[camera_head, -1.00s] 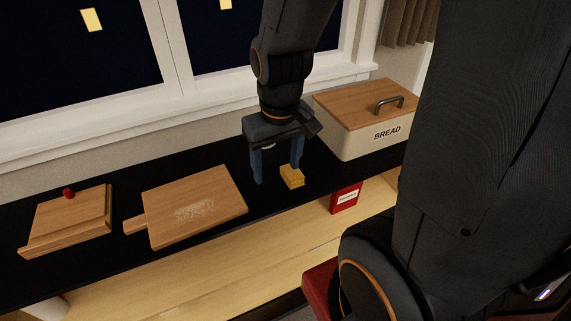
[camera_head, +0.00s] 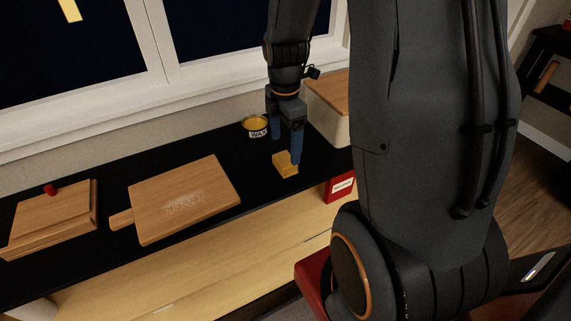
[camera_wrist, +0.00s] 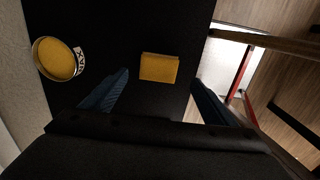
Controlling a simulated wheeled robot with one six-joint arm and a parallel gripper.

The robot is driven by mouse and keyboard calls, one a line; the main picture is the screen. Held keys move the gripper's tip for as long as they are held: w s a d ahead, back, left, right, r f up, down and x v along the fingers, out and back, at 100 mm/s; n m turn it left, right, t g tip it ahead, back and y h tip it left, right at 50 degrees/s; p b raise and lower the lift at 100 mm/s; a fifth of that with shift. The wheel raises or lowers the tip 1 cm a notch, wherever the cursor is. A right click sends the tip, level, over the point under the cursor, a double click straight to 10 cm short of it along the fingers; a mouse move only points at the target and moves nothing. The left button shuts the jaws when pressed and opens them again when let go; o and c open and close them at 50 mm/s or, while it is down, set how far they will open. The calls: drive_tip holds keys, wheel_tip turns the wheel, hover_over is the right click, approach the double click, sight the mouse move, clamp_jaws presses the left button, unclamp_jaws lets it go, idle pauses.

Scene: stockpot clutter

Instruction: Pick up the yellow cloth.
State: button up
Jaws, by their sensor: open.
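The yellow cloth (camera_head: 285,163) is a small folded block lying on the black countertop near its front edge. In the wrist view the yellow cloth (camera_wrist: 159,67) lies ahead of the fingers, roughly between their lines. I cannot tell whether a finger touches the cloth.
A wax tin (camera_head: 256,125) stands behind the cloth, and it also shows in the wrist view (camera_wrist: 57,60). The bread box (camera_head: 327,105) is to the right. A cutting board (camera_head: 187,200) and another wooden board with a red knob (camera_head: 55,220) lie left. A red box (camera_head: 339,187) sits below the counter edge.

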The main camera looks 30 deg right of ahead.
sight(285, 159)
drive_tip(key=shift+w+f+p, duration=0.1)
drive_tip(key=shift+f+p, duration=0.75)
drive_tip(key=shift+f, duration=2.65)
drive_tip(key=c, duration=1.2)
drive_tip(key=shift+r, duration=0.1)
wheel_tip(285, 159, up, 10)
drive_tip(key=shift+f+b, duration=0.1)
drive_tip(key=shift+b, duration=0.7)
